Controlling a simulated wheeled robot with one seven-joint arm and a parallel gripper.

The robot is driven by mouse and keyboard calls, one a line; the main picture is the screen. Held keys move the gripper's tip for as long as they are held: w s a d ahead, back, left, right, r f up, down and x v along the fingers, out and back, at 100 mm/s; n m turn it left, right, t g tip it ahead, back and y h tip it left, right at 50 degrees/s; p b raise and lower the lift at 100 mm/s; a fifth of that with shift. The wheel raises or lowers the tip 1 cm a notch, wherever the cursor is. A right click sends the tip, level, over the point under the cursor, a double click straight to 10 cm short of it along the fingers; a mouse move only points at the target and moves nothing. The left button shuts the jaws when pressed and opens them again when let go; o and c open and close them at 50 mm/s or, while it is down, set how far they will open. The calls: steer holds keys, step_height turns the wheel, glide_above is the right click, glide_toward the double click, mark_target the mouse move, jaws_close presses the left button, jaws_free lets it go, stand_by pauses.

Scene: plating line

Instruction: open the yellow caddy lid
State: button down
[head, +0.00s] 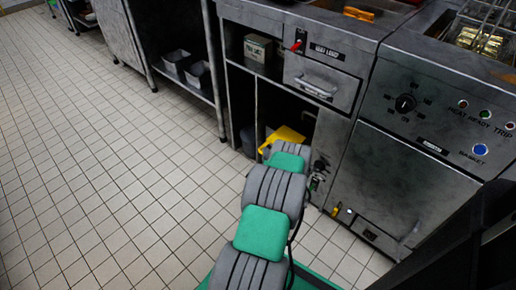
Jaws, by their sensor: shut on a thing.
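The yellow caddy lid (283,136) shows in the head view in the open bay under the counter. It looks tilted, with its near side partly covered by my arm. The caddy body under it is hidden or too dark to make out. My grey and green arm reaches from the bottom of the view up to the lid. My gripper is hidden behind the arm's last visible link, so its fingers and any contact with the lid cannot be seen.
A drawer with a bar handle (316,89) sits above the bay. A fryer cabinet (415,165) stands close on the right. A dark bin (248,140) stands left of the lid. A shelf with metal pans (178,64) is further left. The tiled floor (110,160) on the left is clear.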

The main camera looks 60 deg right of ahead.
steer(key=c, duration=1.4)
jaws_free()
steer(key=p+v, duration=0.2)
steer(key=v, duration=0.6)
steer(key=shift+d, duration=0.1)
